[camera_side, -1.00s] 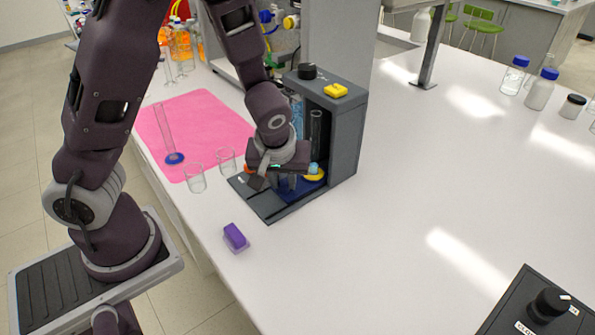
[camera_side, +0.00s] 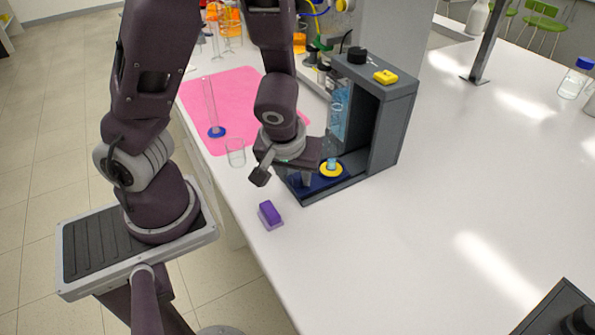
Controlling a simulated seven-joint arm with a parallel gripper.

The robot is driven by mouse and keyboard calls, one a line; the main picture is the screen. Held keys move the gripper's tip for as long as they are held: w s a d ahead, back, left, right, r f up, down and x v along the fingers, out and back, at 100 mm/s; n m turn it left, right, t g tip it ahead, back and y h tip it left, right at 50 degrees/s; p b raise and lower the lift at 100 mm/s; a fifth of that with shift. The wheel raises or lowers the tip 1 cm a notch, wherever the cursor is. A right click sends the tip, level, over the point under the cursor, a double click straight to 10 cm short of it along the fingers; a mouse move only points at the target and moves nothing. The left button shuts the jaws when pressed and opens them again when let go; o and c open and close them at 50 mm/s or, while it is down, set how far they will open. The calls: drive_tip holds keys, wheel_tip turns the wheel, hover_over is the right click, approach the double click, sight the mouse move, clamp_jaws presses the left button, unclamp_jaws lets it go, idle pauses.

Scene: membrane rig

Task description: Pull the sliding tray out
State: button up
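The dark grey membrane rig (camera_side: 402,125) stands on the white bench, its open side facing left and front. A dark blue tray surface (camera_side: 319,183) lies low at its opening, carrying a yellow disc with a small light-blue piece on it (camera_side: 331,169). The disc lies at the front of the opening, clear of the rig's upper part. My gripper (camera_side: 304,180) points down just left of the disc, low over the tray's left part. Its wrist and body hide the tray's left end and any handle. The fingers are too small and covered to show whether they grip anything.
A purple block (camera_side: 270,214) lies on the bench close in front of my gripper. A glass beaker (camera_side: 235,153) stands to the left, and a tall cylinder with a blue base (camera_side: 216,132) stands on the pink mat (camera_side: 245,90).

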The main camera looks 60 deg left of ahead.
drive_tip(key=shift+o, duration=0.4)
drive_tip(key=shift+w, duration=0.1)
drive_tip(key=shift+d+r, duration=0.15)
drive_tip(key=shift+r, duration=0.15)
drive_tip(key=v, duration=0.6)
drive_tip(key=shift+r, duration=0.2)
drive_tip(key=shift+s, duration=0.25)
drive_tip(key=s+d+r+m+t+h, duration=0.2)
drive_tip(key=s+r+m+h, duration=0.1)
drive_tip(key=s+r+m, duration=0.6)
wheel_tip(320, 180, up, 5)
drive_tip(key=shift+f+t, duration=0.2)
drive_tip(key=shift+t, duration=0.1)
